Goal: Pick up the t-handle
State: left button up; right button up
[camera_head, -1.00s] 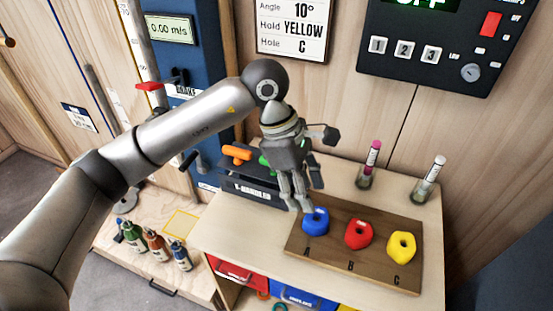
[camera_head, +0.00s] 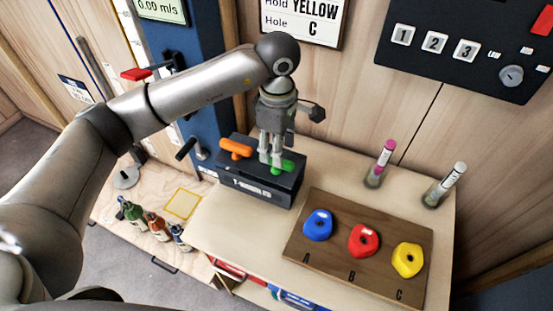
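A dark box marked "T-HANDLES" (camera_head: 250,189) stands at the back left of the wooden table. An orange t-handle (camera_head: 236,148) rests in its left part, and a green t-handle (camera_head: 284,167) in its right part. My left gripper (camera_head: 270,163) points straight down over the box, with its fingertips at the left part of the green t-handle and partly covering it. Whether the fingers touch or straddle the green handle is unclear. The orange handle is clear of the gripper. My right gripper is not in view.
A brown board (camera_head: 329,264) carries blue, red and yellow holds at A, B and C. Two tubes, one with a pink top (camera_head: 381,163) and one with a white top (camera_head: 445,185), stand at the right. Several bottles (camera_head: 155,226) stand low at the left. The wall is close behind.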

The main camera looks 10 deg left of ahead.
aim_at(277, 175)
pick_arm(q)
jog(key=shift+w+f, duration=0.1)
jog(key=shift+f, duration=0.2)
notch_tip(277, 175, down, 4)
jog(key=p, duration=0.3)
jog(key=shift+a, duration=0.1)
jog(key=shift+f, duration=0.45)
jog(key=shift+c, duration=0.3)
jog(key=c, duration=1)
grip_shut()
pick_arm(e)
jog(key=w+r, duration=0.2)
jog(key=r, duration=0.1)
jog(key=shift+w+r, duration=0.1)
